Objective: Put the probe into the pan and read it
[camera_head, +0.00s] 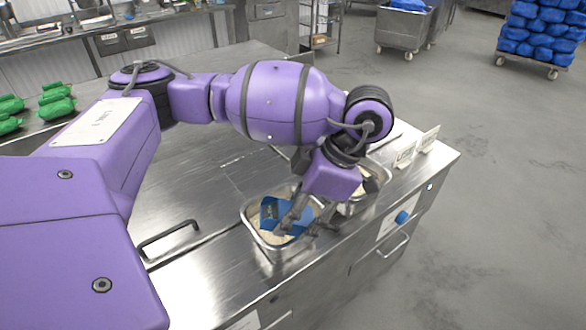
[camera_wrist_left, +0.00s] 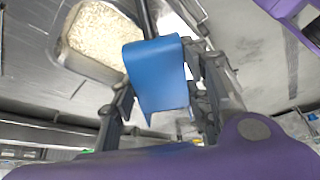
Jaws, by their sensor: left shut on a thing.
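My left gripper (camera_head: 300,212) is shut on a blue tool (camera_head: 270,213) over the near steel pan (camera_head: 246,225). Pale rice (camera_head: 268,238) lies in that pan. In the left wrist view the blue tool (camera_wrist_left: 157,72) sits between the two dark fingers of the gripper (camera_wrist_left: 165,78), and a dark rod (camera_wrist_left: 149,18) shows beyond it. I cannot tell for sure whether this tool is the probe, nor whether its lower end touches the rice. Any readout on it is hidden. The rice pan (camera_wrist_left: 62,55) also shows in the left wrist view. My right gripper is not in view.
A second steel pan (camera_head: 347,209) stands behind the gripper, partly hidden by it. Two small signs (camera_head: 405,154) stand near the counter's far right corner. Green bags (camera_head: 56,104) lie at the left. The steel counter (camera_head: 190,190) between is mostly bare; floor lies right of it.

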